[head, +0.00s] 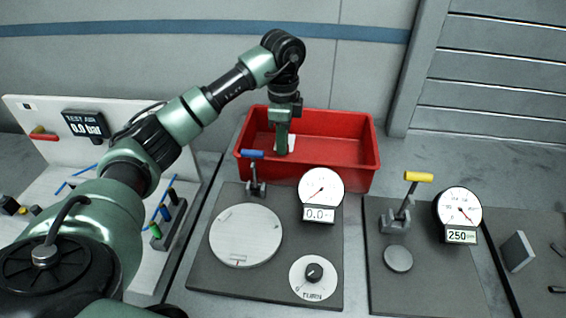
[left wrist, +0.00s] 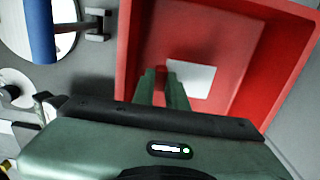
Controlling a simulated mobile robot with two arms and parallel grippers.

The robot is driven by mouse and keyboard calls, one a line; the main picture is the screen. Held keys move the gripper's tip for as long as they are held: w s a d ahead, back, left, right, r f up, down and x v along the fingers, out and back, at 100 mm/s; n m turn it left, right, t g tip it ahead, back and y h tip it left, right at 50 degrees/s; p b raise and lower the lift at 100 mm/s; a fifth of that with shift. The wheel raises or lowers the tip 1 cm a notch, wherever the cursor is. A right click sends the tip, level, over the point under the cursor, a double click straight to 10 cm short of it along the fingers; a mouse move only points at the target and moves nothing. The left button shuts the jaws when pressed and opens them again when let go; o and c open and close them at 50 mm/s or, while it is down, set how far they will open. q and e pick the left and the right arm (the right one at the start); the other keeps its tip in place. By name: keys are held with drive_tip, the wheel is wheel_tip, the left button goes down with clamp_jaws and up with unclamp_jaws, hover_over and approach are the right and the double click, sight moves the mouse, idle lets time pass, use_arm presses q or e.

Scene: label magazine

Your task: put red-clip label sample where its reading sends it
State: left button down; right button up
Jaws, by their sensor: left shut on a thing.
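My left gripper (head: 282,146) points down into the red bin (head: 345,178), with its fingers shut. A white label sample (head: 292,143) shows at the fingertips, just right of them. In the left wrist view the white sample (left wrist: 192,78) is a flat, pale card at the tips of the fingers (left wrist: 163,85), against the red bin floor (left wrist: 225,40). I cannot tell whether the card touches the bin floor. My right gripper is not in view.
In front of the bin stands a station with a round plate (head: 245,236), a blue-handled lever (head: 253,155) and a gauge reading 0.0 (head: 321,188). To its right are a yellow-handled lever (head: 418,177) and a gauge reading 250 (head: 459,208). A "TEST AIR" display (head: 86,125) reads 0.0 bar.

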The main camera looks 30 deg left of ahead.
use_arm(q)
wheel_tip(320, 180, down, 7)
drive_tip(key=shift+r+p, duration=0.1)
drive_tip(key=shift+p, duration=0.4)
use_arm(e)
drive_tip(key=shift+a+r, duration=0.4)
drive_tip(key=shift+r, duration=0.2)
use_arm(q)
drive_tip(key=shift+f, duration=0.2)
drive_tip(key=c, duration=1.4)
unclamp_jaws()
drive_tip(key=shift+c, duration=0.2)
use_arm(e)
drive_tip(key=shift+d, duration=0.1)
